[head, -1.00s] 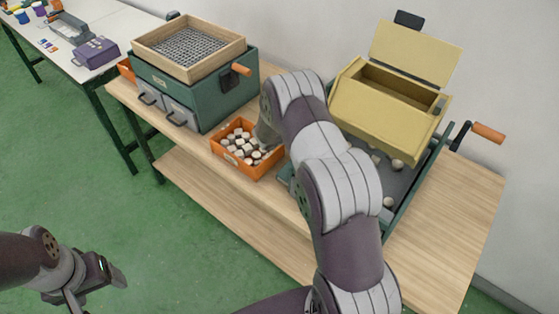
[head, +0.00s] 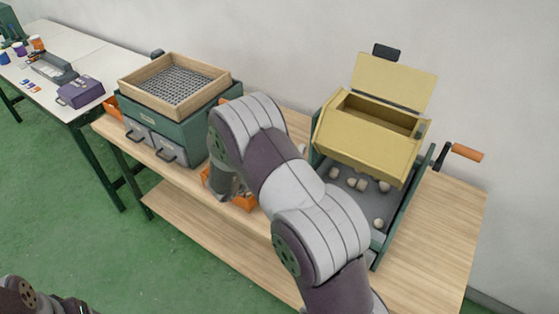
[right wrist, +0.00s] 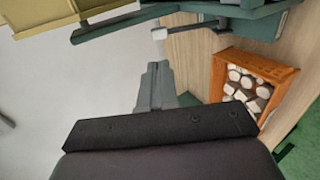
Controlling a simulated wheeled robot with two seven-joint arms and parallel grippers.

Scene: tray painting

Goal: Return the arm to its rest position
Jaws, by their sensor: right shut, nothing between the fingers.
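My right arm reaches over the wooden bench from the bottom of the head view. Its lower end is near the orange crate (head: 246,204), and the arm hides most of that crate and the fingers. In the right wrist view my right gripper (right wrist: 157,84) is shut with nothing between its fingers. The orange crate (right wrist: 284,70), holding several pale and brown pieces, is to the right of the fingers and apart from them in that view. Only part of my left arm shows at the lower left corner of the head view; its fingertips are out of sight.
A green drawer cabinet (head: 192,138) with a wood-framed mesh tray (head: 130,84) stands left of my arm. At right, a yellow hopper (head: 360,135) sits over a grey tray with several pale lumps and a crank (head: 466,152). The bench's right end (head: 440,235) is clear.

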